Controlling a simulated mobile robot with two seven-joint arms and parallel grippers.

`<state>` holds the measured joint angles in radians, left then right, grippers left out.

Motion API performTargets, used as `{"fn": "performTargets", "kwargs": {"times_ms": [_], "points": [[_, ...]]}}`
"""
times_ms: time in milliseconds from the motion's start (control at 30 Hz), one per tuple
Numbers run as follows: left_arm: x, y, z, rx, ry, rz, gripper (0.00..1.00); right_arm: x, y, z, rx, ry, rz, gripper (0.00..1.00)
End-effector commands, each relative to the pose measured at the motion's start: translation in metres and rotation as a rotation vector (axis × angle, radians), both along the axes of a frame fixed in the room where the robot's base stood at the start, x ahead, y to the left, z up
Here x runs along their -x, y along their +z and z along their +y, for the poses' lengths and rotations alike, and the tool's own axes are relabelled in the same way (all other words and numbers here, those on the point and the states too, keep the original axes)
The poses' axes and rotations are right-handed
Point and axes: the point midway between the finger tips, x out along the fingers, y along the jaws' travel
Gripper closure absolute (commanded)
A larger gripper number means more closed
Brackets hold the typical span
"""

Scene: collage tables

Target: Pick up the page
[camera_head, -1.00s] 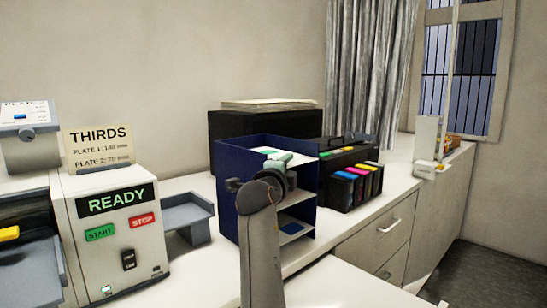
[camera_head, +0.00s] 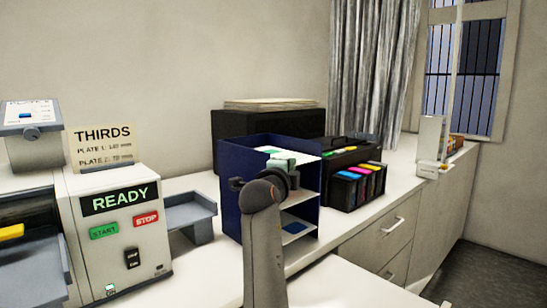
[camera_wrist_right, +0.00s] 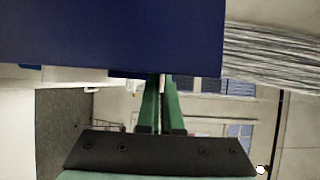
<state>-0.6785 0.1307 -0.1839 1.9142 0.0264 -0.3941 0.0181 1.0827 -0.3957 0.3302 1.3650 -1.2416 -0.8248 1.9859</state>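A dark blue sorter (camera_head: 236,190) with several shelves stands on the counter. I cannot tell which sheet is the page. My right gripper (camera_head: 287,160) reaches to the sorter's top level, its green fingers over the upper shelf. In the right wrist view the green fingers (camera_wrist_right: 162,85) are close together beside the sorter's blue wall (camera_wrist_right: 110,35). A thin pale strip shows between their tips; whether they grip it is unclear. My left gripper is out of view.
A machine (camera_head: 115,262) reading READY stands left, with a grey tray (camera_head: 190,210) beside it. A black rack with coloured cartridges (camera_head: 362,180) stands right of the sorter. A black box (camera_head: 228,130) is behind. The counter's right stretch (camera_head: 400,170) is partly clear.

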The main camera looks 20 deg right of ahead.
Motion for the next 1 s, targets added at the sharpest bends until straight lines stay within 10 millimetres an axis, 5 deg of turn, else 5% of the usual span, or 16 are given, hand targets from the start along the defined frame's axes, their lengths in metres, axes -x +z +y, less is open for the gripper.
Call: {"fn": "performTargets", "kwargs": {"times_ms": [467, 600, 867, 1000], "points": [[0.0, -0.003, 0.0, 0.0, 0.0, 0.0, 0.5, 0.0, 0.015, 0.0, 0.001, 0.0, -0.003, 1.0], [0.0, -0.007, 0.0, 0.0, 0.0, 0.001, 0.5, 0.003, 0.038, 0.003, 0.002, 0.001, -0.005, 1.0], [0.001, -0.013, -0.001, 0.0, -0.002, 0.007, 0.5, 0.037, 0.093, 0.035, 0.003, 0.0, -0.007, 1.0], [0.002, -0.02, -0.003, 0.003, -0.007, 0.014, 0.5, 0.059, 0.104, 0.058, 0.002, 0.0, -0.004, 1.0]]}}
